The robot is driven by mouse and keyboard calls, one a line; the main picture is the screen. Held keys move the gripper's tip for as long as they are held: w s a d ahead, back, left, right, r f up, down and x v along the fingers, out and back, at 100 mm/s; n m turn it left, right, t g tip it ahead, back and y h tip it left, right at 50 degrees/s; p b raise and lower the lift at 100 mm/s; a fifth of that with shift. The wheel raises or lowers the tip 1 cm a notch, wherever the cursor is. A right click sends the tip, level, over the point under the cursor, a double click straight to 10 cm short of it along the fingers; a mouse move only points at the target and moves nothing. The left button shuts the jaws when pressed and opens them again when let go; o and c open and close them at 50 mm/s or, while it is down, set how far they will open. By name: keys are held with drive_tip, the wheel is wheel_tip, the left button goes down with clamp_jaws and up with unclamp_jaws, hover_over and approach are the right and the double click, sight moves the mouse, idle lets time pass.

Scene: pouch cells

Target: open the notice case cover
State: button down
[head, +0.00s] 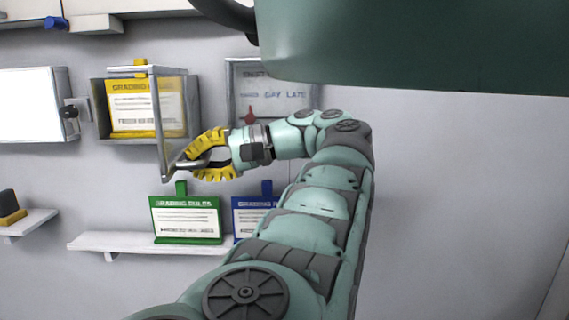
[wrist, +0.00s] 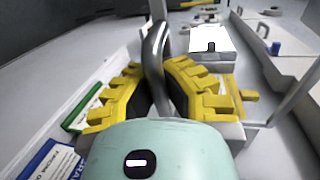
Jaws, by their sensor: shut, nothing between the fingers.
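The notice case (head: 98,110) is a grey box on the wall, with a yellow notice (head: 148,108) inside. Its clear, metal-framed cover (head: 158,125) stands swung out from the case front at an angle. A grey handle (head: 186,165) is at the cover's lower edge. My gripper (head: 197,163), with yellow fingers, is at this handle. In the wrist view, the curved grey handle (wrist: 153,45) runs down to the fingers (wrist: 158,72). The fingers are shut with nothing held; whether they touch the handle is unclear.
A shelf (head: 100,241) below holds a green notice (head: 186,219) and a blue one (head: 250,216), partly behind my arm. A grey-framed wall board (head: 231,80) hangs to the right. A white-fronted box (head: 30,105) is left of the case. The wall at right is bare.

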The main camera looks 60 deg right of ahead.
drive_tip(key=shift+s+r, duration=0.1)
drive_tip(key=shift+r, duration=0.1)
drive_tip(key=c, duration=1)
unclamp_jaws()
drive_tip(key=shift+f, duration=0.1)
